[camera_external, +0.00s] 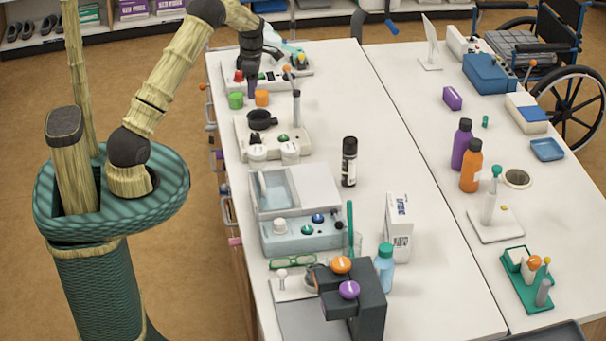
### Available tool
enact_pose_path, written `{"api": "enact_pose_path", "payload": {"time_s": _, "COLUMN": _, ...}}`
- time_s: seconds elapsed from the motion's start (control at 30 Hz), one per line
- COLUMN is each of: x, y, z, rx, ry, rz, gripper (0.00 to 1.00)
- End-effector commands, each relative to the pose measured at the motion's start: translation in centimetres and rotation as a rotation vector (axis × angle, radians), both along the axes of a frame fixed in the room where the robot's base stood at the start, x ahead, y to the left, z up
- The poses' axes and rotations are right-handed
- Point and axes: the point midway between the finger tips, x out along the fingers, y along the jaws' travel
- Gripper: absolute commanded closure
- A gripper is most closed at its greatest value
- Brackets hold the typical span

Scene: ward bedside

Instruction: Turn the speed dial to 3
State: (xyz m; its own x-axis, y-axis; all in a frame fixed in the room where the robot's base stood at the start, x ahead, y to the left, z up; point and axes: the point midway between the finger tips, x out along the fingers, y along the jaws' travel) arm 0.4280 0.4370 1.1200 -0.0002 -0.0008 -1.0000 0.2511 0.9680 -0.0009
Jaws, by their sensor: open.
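My gripper (252,92) is dark and points down at the far left end of the near table, in front of a white device (292,72) with a red knob (239,76) and other small controls. The gripper and wrist hide part of this device. Its fingers are small here; contact with anything cannot be made out. No dial is readable as the speed dial. Other dial-like knobs are a white knob (280,226) on a pale blue lidded box (330,238) and a green knob (283,138) on a white device with a black dish (262,118).
A black spray can (349,162), a white carton (398,228) and a dark stand (368,300) are farther along. Clear tabletop (335,85) lies right of the far device.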

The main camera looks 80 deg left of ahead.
Motion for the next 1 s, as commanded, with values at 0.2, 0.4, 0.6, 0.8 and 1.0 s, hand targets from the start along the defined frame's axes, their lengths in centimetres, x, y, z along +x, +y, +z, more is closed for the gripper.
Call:
{"api": "enact_pose_path", "payload": {"time_s": 0.2, "x": 0.0, "y": 0.0, "z": 0.0, "rx": 0.000, "ry": 0.000, "rz": -0.002, "gripper": 0.48}}
{"api": "enact_pose_path", "payload": {"time_s": 0.4, "x": 0.0, "y": -0.1, "z": -1.1, "rx": -0.003, "ry": 0.002, "rz": -0.005, "gripper": 0.48}}
{"api": "enact_pose_path", "payload": {"time_s": 0.6, "x": -0.1, "y": -0.2, "z": -4.1, "rx": -0.004, "ry": 0.003, "rz": -0.006, "gripper": 0.48}}
{"api": "enact_pose_path", "payload": {"time_s": 0.8, "x": 0.0, "y": -0.2, "z": -7.6, "rx": -0.003, "ry": 0.003, "rz": -0.008, "gripper": 0.48}}
{"api": "enact_pose_path", "payload": {"time_s": 1.0, "x": 0.0, "y": -0.2, "z": -10.8, "rx": -0.002, "ry": 0.003, "rz": -0.009, "gripper": 0.48}}
